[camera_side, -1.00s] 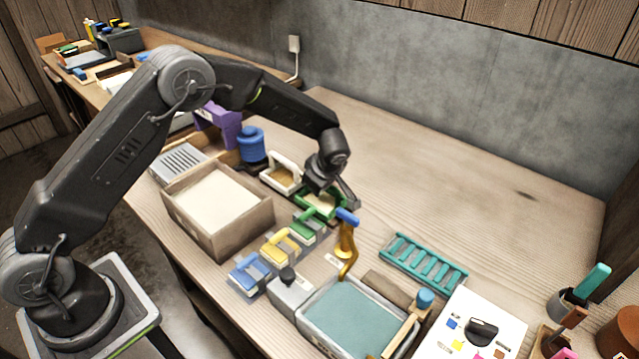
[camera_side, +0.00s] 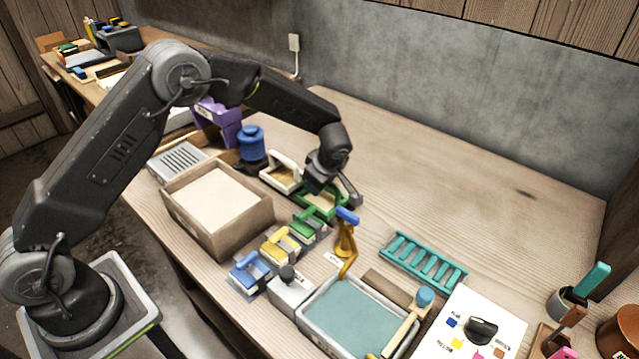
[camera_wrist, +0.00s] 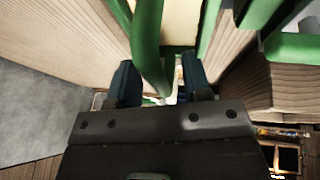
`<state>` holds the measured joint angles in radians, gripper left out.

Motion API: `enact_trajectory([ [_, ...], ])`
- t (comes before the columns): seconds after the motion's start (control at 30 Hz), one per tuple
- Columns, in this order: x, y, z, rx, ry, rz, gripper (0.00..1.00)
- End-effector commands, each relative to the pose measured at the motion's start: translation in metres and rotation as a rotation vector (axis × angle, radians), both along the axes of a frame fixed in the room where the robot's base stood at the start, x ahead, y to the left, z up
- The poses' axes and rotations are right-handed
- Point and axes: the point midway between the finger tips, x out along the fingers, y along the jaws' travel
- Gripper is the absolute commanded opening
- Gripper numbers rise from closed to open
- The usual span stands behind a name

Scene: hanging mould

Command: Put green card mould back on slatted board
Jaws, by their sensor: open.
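The green card mould (camera_side: 326,211), a green frame with a pale panel, is on the bench beyond the yellow block. My gripper (camera_side: 339,193) is right over it and hides part of it. In the wrist view, a green bar of the mould (camera_wrist: 148,45) runs between the two dark blue fingers of my gripper (camera_wrist: 158,78). The fingers are apart, and I cannot tell whether either touches the bar. A teal slatted board (camera_side: 425,263) lies flat and empty on the bench, to the right and nearer the camera.
A yellow hooked tool with a blue handle (camera_side: 346,238) stands between the mould and the teal board. A white-framed mould (camera_side: 281,175), a blue spool (camera_side: 251,144) and a wooden box (camera_side: 219,235) are to the left. A grey tray (camera_side: 311,318) is in front. The bench behind is clear.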

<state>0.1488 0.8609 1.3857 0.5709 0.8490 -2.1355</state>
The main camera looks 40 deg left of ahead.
Motion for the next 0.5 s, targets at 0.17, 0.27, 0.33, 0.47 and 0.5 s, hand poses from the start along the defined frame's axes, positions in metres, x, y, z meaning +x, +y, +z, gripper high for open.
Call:
enact_trajectory([
  [0.17,-0.006,-0.015,0.036,-0.001,-0.005,-0.002,0.45],
  [0.27,-0.011,-0.025,0.057,-0.002,-0.005,-0.002,0.45],
  [0.33,-0.013,-0.03,0.07,-0.001,-0.005,-0.002,0.45],
  [0.47,-0.018,-0.039,0.091,-0.001,-0.001,-0.002,0.45],
  [0.5,-0.019,-0.041,0.096,-0.001,-0.002,-0.002,0.45],
])
